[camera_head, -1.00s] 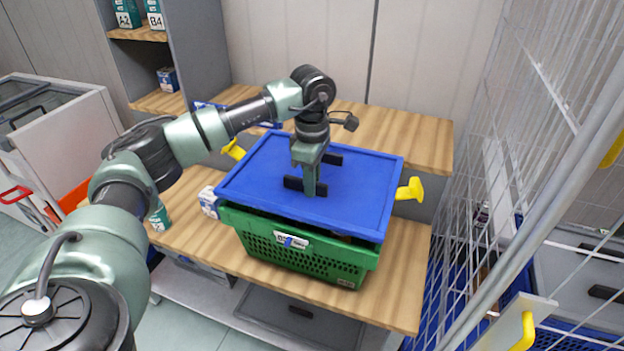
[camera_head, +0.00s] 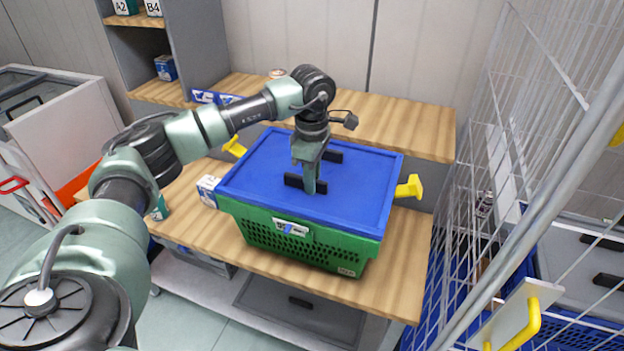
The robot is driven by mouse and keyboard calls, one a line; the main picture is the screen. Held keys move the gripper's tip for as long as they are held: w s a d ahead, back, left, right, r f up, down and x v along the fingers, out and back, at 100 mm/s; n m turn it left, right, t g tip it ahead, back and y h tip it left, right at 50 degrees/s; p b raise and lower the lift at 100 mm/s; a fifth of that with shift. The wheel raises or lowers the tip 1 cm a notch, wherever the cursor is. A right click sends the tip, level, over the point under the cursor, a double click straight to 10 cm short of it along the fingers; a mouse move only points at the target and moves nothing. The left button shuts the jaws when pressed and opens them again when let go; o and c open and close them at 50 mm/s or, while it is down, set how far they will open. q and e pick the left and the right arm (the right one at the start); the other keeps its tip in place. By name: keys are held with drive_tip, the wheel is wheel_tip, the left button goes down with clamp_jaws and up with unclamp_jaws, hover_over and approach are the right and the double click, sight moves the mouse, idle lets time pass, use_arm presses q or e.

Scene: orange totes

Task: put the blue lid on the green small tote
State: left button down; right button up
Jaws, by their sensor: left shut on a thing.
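The blue lid (camera_head: 345,192) lies flat over the top of the green small tote (camera_head: 315,247), its edges close to the tote's rim. Any small gap at the far side is hidden. My right gripper is not in view.
A small white and blue box (camera_head: 208,190) stands left of the tote. A raised wooden shelf (camera_head: 410,130) runs behind it. A white wire cage (camera_head: 500,200) stands close on the right. The bench front is clear.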

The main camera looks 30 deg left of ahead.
use_arm(q)
drive_tip(key=shift+f, duration=0.2)
drive_tip(key=c, duration=1.3)
unclamp_jaws()
drive_tip(key=shift+f, duration=0.1)
drive_tip(key=shift+s, duration=0.1)
wheel_tip(320, 180, up, 7)
drive_tip(key=shift+f+b, duration=0.1)
drive_tip(key=shift+b, duration=0.75)
drive_tip(key=shift+r, duration=0.6)
